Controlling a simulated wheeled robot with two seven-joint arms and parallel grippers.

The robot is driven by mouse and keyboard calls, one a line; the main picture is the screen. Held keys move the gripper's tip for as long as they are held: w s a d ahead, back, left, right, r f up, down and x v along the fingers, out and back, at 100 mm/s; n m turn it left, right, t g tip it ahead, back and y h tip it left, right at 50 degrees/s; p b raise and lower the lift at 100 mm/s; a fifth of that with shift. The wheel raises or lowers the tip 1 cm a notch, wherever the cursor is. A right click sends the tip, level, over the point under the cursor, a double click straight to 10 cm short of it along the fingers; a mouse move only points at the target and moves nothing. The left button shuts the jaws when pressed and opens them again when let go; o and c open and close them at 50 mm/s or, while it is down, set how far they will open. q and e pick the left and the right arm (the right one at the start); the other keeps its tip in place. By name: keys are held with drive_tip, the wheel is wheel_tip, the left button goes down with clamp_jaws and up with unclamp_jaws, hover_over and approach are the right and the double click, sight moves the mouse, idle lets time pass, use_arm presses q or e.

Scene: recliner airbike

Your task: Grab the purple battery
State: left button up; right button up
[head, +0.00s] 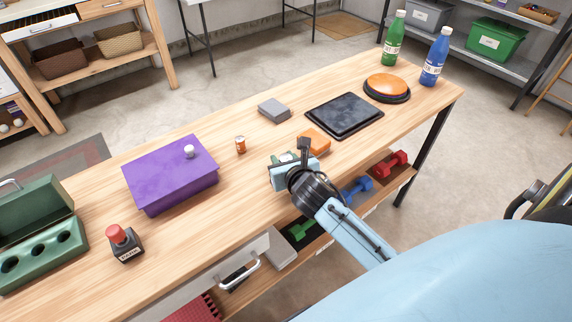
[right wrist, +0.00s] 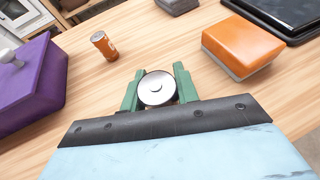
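My right gripper (head: 293,158) is low over the wooden table, left of the orange box. In the right wrist view its green fingers (right wrist: 158,88) are on either side of a round silver-ended thing (right wrist: 156,89) with a small centre nub, like a battery's end. The fingers appear to touch its sides. Its side surface is hidden, so I cannot tell whether it is purple or whether it still rests on the table. No purple battery shows clearly in the head view. My left gripper is not in view.
On the table (head: 232,185) are a purple lidded box (head: 170,175), an orange can (head: 240,145), an orange box (head: 315,142), a grey block (head: 274,111), a black tablet (head: 345,115), a red-button device (head: 124,243) and a green case with round holes (head: 42,250). Bottles stand at the far right.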

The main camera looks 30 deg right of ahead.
drive_tip(key=shift+c, duration=1.2)
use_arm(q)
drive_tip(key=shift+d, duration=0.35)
use_arm(e)
drive_tip(key=shift+r, duration=0.1)
